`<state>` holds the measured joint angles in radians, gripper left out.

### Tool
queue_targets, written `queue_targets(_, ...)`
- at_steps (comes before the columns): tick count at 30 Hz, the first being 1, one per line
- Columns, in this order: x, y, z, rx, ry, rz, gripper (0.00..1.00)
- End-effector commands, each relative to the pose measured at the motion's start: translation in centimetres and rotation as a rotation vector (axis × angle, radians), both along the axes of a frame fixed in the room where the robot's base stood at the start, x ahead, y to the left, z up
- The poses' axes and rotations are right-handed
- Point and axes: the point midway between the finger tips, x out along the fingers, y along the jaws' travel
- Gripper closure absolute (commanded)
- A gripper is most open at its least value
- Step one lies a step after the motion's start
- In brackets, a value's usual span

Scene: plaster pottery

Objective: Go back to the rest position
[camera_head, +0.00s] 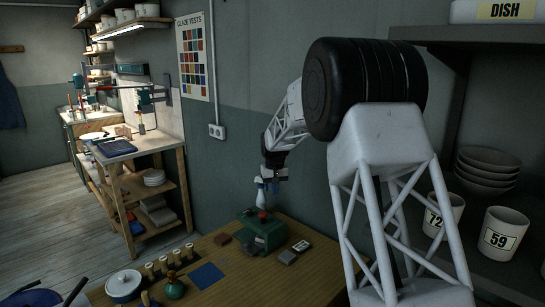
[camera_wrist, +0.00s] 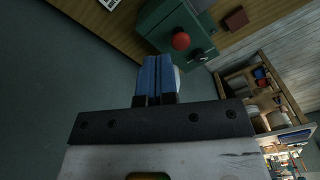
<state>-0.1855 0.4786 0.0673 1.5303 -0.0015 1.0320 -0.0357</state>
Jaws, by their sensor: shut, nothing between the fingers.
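My gripper (camera_head: 268,183) is at the end of my white lattice arm, near the wall, above the back of the wooden table. In the wrist view its blue fingers (camera_wrist: 157,77) are pressed together with nothing between them. Behind the fingertips is a green machine (camera_wrist: 172,22) with a red knob (camera_wrist: 181,41); the head view shows the green machine (camera_head: 264,235) on the table just below my gripper. A pale object shows partly behind the fingers in the wrist view; I cannot tell what it is.
The wooden table (camera_head: 215,265) holds a lidded white pot (camera_head: 123,286), a small green jar (camera_head: 174,287), a blue square (camera_head: 207,276) and small blocks. A workbench (camera_head: 150,143) stands at the back left. Shelves with bowls (camera_head: 487,170) and numbered cups (camera_head: 503,233) are at right.

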Motion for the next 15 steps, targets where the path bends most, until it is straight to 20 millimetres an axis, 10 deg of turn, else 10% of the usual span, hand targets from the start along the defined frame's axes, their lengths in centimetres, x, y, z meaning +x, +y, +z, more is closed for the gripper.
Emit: queue_targets(15, -10.3, -5.0, 7.6, 0.005, -0.036, -0.044, 1.00)
